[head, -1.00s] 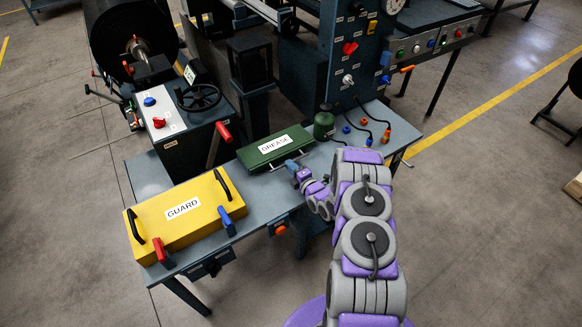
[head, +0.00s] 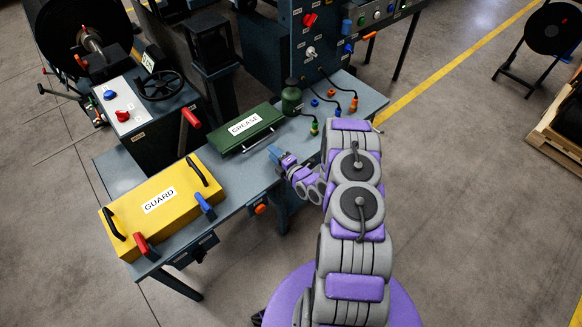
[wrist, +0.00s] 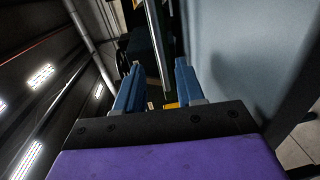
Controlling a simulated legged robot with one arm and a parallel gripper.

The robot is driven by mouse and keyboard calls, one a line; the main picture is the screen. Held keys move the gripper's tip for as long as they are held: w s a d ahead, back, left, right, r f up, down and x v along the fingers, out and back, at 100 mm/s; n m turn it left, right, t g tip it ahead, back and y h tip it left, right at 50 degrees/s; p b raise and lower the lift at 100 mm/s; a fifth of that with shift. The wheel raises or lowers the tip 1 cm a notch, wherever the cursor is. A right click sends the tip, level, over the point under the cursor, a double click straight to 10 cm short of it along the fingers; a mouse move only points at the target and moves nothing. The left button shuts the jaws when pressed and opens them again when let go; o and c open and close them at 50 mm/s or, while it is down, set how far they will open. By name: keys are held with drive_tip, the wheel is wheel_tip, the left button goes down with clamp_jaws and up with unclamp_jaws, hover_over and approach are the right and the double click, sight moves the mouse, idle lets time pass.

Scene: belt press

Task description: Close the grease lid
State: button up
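The green grease lid (head: 243,124) with a white GREASE label lies on the grey bench. It looks flat, but I cannot tell whether it is fully shut. A thin metal bar handle (head: 260,137) runs along its near edge. My gripper (head: 274,151) is just in front of the handle's right part, apart from the lid as far as I can see. In the wrist view my gripper (wrist: 158,88) has its two blue fingers spread, with nothing clearly held. A narrow dark green and grey edge shows between and beyond them; I cannot tell which part it is.
A yellow GUARD box (head: 158,203) with black handles and red and blue levers stands on the bench's left. A green canister (head: 291,100) and cables with coloured plugs stand right of the lid. A red-tipped lever (head: 190,117) rises left of it. The bench (head: 232,183) is bare before the lid.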

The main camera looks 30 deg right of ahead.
drive_tip(key=f+p+v, duration=0.1)
drive_tip(key=v, duration=0.9)
drive_tip(key=shift+s+r, duration=0.4)
drive_tip(key=shift+d, duration=0.1)
